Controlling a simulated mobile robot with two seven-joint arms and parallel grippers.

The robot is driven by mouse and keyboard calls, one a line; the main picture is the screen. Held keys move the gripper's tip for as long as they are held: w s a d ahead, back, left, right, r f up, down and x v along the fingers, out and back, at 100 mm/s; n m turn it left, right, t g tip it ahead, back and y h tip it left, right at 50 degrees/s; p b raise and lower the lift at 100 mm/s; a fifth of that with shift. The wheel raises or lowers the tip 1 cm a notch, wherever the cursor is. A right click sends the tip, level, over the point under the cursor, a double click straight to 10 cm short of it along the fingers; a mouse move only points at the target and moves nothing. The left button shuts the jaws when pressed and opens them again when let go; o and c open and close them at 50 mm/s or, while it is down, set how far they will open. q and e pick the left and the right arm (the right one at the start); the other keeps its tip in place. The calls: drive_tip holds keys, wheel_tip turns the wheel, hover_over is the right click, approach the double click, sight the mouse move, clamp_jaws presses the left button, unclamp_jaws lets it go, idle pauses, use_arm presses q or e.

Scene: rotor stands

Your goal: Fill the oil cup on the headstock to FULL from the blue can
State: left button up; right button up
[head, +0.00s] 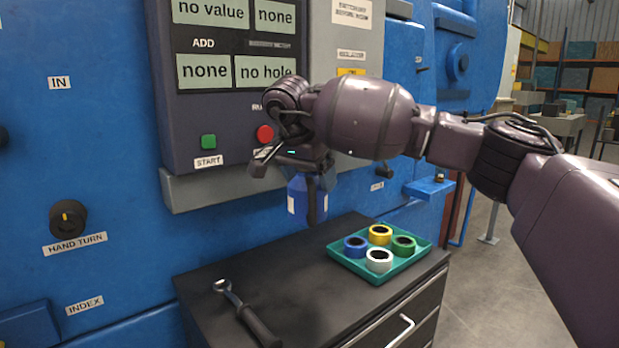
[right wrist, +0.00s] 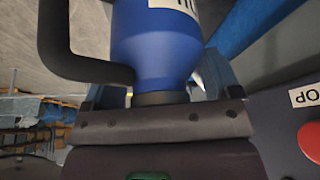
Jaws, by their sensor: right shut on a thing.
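The blue oil can (head: 299,200) hangs from my right gripper (head: 312,170) in the head view, above the dark cabinet top and in front of the control panel. It shows large in the right wrist view (right wrist: 158,45), with a white label, a dark handle at the left and a dark neck between the fingers. My right gripper (right wrist: 165,92) is shut on the can. The can looks roughly upright in the head view. I cannot make out the oil cup or a FULL mark in either view. My left gripper is not in view.
A teal tray (head: 349,265) with several coloured rings sits on the dark cabinet (head: 300,268). A wrench (head: 243,313) lies at its front left. The panel has a green START button (head: 208,141) and a red button (head: 265,133). A HAND TURN knob (head: 68,219) is at left.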

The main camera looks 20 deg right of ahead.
drive_tip(key=shift+r+p, duration=0.9)
drive_tip(key=shift+r, duration=1)
drive_tip(key=shift+s+f, duration=0.1)
drive_tip(key=shift+f, duration=0.05)
